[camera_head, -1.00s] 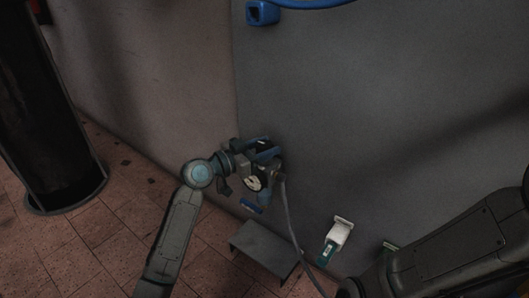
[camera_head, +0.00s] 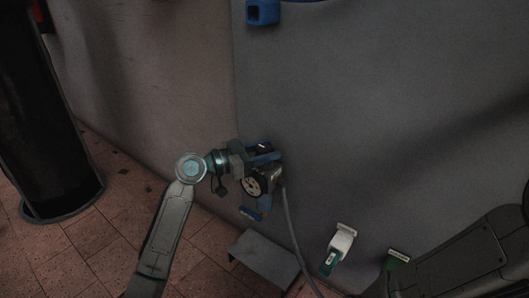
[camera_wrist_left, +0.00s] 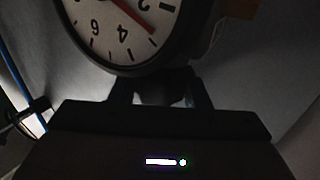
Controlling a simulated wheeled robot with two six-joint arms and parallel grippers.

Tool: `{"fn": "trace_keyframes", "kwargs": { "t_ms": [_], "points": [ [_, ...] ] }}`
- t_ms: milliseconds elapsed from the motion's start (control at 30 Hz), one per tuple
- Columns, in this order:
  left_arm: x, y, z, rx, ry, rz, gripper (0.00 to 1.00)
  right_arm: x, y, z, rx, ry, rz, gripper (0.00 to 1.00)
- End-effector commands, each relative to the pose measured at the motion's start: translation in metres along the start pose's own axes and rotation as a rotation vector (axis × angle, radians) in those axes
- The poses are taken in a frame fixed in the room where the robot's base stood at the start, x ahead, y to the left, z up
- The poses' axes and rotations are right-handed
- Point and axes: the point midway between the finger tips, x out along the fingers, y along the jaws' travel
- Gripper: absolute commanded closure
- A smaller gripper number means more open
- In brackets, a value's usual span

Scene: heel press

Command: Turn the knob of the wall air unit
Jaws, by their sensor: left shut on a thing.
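The wall air unit (camera_head: 264,205) is in the middle of the head view, with a round white gauge, blue parts and a grey hose. My left gripper (camera_head: 263,163) is at the top of the unit. In the left wrist view the gauge (camera_wrist_left: 120,30), with black numbers and a red needle, fills the top, just beyond the dark fingers. The left gripper (camera_wrist_left: 160,92) is shut on a dark part between its fingers, which looks like the knob. Most of the knob is hidden. My right gripper is not in view; only a right arm link shows at lower right.
A grey step-like box (camera_head: 265,258) stands on the tiled floor below the unit. A white-and-green item (camera_head: 338,245) and a green one (camera_head: 398,255) are lower right. A dark column (camera_head: 45,130) stands left. A blue fitting (camera_head: 263,12) is high on the wall.

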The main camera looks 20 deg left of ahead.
Motion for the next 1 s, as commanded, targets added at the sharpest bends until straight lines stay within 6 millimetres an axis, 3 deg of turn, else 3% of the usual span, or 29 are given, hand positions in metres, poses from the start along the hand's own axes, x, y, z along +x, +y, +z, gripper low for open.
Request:
{"fn": "trace_keyframes", "kwargs": {
  "t_ms": [67, 100, 200, 567, 1000],
  "points": [
    [0.000, 0.000, 0.000, 0.000, 0.000, -0.001, 0.80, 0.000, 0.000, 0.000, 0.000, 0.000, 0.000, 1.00],
    [0.000, 0.000, 0.000, 0.000, 0.000, -0.001, 0.52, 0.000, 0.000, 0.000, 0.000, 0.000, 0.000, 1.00],
    [0.000, 0.000, 0.000, 0.000, 0.000, -0.001, 0.36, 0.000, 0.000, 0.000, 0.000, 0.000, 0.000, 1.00],
    [-0.005, -0.001, -0.001, 0.001, -0.001, -0.002, 0.36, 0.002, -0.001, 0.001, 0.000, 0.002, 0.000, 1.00],
    [-0.075, 0.000, 0.000, 0.001, -0.006, -0.002, 0.36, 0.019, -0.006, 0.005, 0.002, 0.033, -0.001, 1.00]
  ]
}}
